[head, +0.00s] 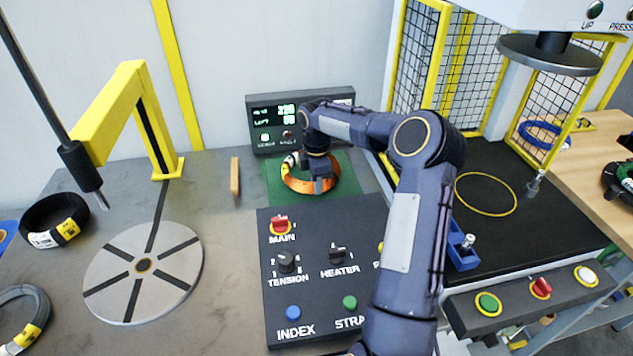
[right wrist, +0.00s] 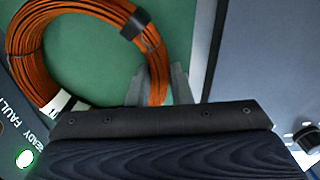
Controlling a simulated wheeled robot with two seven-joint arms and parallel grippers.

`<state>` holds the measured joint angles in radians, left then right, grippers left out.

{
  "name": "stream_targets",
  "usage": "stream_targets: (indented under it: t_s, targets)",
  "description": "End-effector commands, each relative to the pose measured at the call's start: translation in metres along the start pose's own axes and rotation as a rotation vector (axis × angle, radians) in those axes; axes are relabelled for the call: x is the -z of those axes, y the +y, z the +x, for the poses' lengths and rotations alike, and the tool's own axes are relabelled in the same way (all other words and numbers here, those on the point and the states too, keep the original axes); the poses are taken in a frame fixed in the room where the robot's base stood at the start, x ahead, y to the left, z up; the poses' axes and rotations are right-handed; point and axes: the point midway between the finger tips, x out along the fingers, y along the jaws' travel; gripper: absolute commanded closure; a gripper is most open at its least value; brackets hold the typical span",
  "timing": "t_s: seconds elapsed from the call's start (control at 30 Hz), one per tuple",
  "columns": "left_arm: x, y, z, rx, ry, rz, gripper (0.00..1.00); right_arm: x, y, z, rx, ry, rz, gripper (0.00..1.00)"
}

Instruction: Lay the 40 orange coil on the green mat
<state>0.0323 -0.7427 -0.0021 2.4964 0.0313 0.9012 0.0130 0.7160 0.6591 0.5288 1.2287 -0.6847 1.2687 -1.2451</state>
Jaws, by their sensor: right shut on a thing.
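The orange coil (head: 296,181) is over the green mat (head: 350,166) at the back of the bench, below the display box. In the right wrist view the orange coil (right wrist: 98,6) fills the upper left, with a black band and a white label, above the green mat (right wrist: 95,62). My right gripper (head: 320,187) is at the coil's front right side. In the right wrist view its fingers (right wrist: 158,88) are shut on the coil's ring. I cannot tell whether the coil touches the mat. My left gripper is not in view.
A control panel (head: 310,225) with knobs and buttons lies in front of the mat. A display box (head: 270,139) stands behind it. A grey turntable (head: 120,270), a yellow arm (head: 120,95) and a black coil (head: 75,213) are at left. A press with a black bed (head: 500,230) is at right.

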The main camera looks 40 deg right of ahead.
Motion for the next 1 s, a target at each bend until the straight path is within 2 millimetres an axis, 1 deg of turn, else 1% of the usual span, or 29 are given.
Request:
stream_targets:
  t_s: [0.07,0.2,0.23,0.37,0.63,0.73,0.87,1.0]
  targets:
    - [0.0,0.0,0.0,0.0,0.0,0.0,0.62,0.0,0.001,-0.003,-0.006,0.001,0.0,1.0]
    - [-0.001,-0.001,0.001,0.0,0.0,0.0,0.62,0.001,0.001,0.001,-0.006,0.001,0.0,1.0]
    - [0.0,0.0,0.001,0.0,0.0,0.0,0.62,0.0,0.0,0.002,0.0,0.0,0.0,0.77]
    - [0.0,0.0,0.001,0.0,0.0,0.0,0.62,0.0,0.0,0.002,0.0,0.0,0.0,0.6]
    - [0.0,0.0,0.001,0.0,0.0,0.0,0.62,0.0,0.0,0.002,0.0,0.0,0.0,0.59]
    - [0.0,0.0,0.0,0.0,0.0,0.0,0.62,0.0,0.0,-0.004,-0.002,0.0,0.0,0.59]
    - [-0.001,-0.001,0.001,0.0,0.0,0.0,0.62,0.0,0.001,-0.024,-0.005,-0.001,0.001,0.59]
    - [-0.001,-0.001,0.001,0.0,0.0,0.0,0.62,0.0,0.001,-0.049,-0.004,-0.001,0.001,0.59]
